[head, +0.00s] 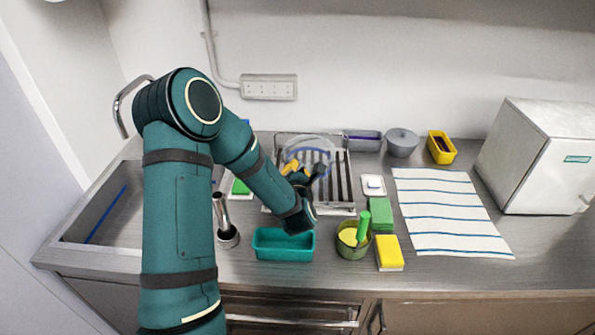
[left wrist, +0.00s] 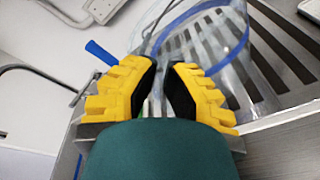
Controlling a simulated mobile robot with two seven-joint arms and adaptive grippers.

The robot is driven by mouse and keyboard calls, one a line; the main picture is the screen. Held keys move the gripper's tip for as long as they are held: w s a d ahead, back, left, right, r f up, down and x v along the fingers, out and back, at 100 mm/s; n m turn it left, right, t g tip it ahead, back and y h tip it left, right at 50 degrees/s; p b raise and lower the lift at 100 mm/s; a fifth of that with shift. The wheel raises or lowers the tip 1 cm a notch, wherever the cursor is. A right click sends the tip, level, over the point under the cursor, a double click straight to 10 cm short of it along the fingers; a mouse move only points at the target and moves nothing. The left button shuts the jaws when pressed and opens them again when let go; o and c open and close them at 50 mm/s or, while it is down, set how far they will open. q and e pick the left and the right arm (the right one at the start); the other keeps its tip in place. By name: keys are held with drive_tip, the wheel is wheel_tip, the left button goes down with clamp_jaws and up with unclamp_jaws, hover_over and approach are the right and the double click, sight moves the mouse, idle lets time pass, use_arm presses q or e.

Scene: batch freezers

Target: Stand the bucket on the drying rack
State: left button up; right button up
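A clear bucket with a blue rim (head: 318,146) is at the drying rack (head: 342,190). It looks upright, but its base is hard to make out. My left gripper (head: 290,167) is at the bucket's near left side, with yellow fingers. In the left wrist view the finger pads (left wrist: 163,72) are close together with a narrow gap. The blue rim (left wrist: 243,35) curves past the fingertips to the right. Whether the pads press on the bucket's wall is unclear. My right gripper is not in view.
A teal tray (head: 284,254), an olive pot (head: 347,251) with a green-handled brush, and sponges (head: 389,262) stand in front. A grey lidded pot (head: 402,147) and a yellow bin (head: 446,158) are behind. A sink (head: 105,215) lies left, a striped towel (head: 440,205) right.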

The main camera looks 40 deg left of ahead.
use_arm(q)
drive_tip(key=o, duration=0.3)
drive_tip(key=shift+r, duration=0.1)
drive_tip(key=p+v, duration=0.8)
drive_tip(key=v, duration=0.4)
idle(0.3)
idle(0.6)
